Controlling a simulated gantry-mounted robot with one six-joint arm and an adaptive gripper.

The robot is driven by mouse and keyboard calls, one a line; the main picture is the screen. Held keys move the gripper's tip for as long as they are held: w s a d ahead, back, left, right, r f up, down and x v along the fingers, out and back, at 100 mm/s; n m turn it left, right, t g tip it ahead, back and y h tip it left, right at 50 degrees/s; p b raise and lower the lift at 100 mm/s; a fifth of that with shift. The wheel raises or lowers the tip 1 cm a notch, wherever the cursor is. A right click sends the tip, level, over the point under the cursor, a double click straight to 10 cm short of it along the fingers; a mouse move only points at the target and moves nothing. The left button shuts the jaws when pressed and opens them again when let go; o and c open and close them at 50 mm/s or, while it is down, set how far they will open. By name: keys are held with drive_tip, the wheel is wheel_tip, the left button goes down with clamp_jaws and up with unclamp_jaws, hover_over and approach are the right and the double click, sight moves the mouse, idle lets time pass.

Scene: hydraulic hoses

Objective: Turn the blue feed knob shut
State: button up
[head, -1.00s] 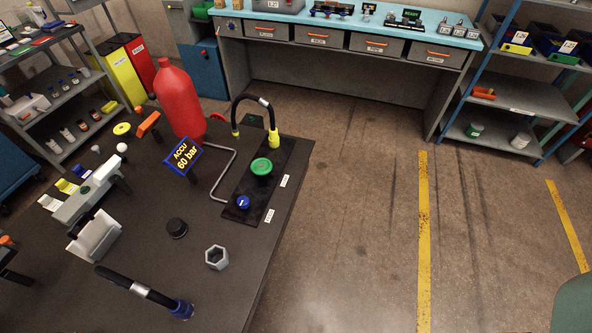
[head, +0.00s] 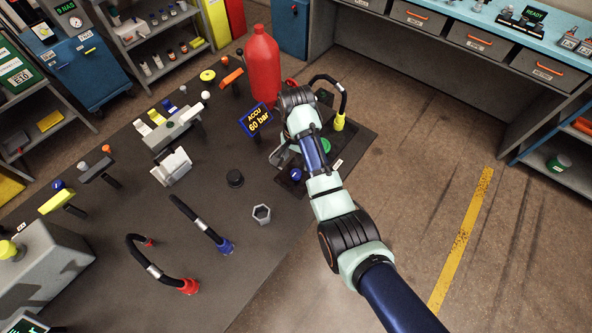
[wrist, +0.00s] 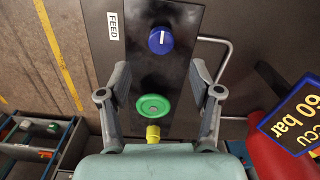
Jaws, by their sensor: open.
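The blue feed knob (wrist: 160,40) shows in the wrist view near the top of a dark panel (wrist: 187,20), beside a FEED label. A white mark on its face runs up and down in that view. In the head view the knob (head: 296,174) shows beside my arm. My gripper (wrist: 160,72) is open and empty. In the wrist picture its fingers point toward the knob from below, on either side of the panel, with the knob beyond their tips. A green round knob (wrist: 153,107) lies between the fingers. In the head view my gripper (head: 283,154) is partly hidden by my arm.
A yellow-ended black hose (head: 341,100) stands at the panel's far end. The red accumulator (head: 263,62) and its 60 bar sign (head: 256,120) stand left of my arm. A bent grey pipe (wrist: 227,62) runs beside the panel. Loose hoses (head: 152,268) lie nearer.

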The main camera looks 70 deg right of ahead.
sight(296, 173)
wheel_tip(296, 173, down, 8)
drive_tip(key=shift+r+b, duration=0.1)
drive_tip(key=shift+b, duration=0.75)
drive_tip(key=c, duration=1.1)
